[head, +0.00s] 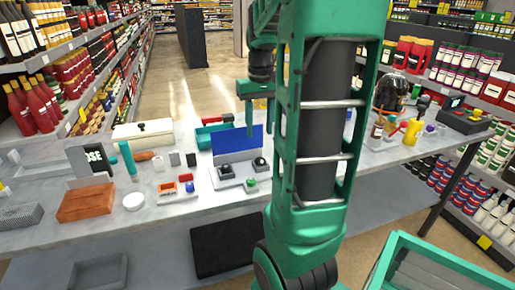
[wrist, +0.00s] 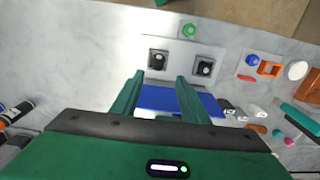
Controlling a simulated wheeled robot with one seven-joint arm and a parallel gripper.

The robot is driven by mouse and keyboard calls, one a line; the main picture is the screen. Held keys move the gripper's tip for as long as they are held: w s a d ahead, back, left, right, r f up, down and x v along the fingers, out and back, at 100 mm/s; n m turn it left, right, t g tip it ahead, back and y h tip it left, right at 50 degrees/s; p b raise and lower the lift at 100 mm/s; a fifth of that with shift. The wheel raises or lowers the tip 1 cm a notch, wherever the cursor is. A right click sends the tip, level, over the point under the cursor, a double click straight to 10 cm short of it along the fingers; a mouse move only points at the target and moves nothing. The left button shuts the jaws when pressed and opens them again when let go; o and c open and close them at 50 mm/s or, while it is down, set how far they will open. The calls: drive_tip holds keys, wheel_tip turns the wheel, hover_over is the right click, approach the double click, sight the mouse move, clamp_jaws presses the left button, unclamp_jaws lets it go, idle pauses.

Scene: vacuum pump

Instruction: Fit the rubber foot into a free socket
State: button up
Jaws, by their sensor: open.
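A pale base plate (head: 238,178) with an upright blue panel (head: 238,143) stands at the middle of the table. Two dark square mounts with round centres, the left (wrist: 157,60) and the right (wrist: 205,67), sit on the plate in the wrist view. I cannot tell whether they are empty sockets or filled ones. A green round part (wrist: 189,30) is at the plate's edge. My gripper (wrist: 159,77) is open, with nothing between its fingers, over the blue panel. It shows partly behind my arm in the head view (head: 259,124). I cannot clearly make out a loose rubber foot.
A teal bin (head: 213,136) stands behind. Bottles and tools crowd the right end. Stocked shelves flank the table.

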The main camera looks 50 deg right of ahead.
drive_tip(key=s+a+f, duration=0.3)
drive_tip(key=s+a, duration=0.4)
drive_tip(key=a, duration=0.1)
drive_tip(key=s+a+f, duration=0.3)
drive_tip(key=s+a, duration=0.4)
drive_tip(key=a, duration=0.1)
drive_tip(key=shift+s+a, duration=0.15)
drive_tip(key=shift+a, duration=0.05)
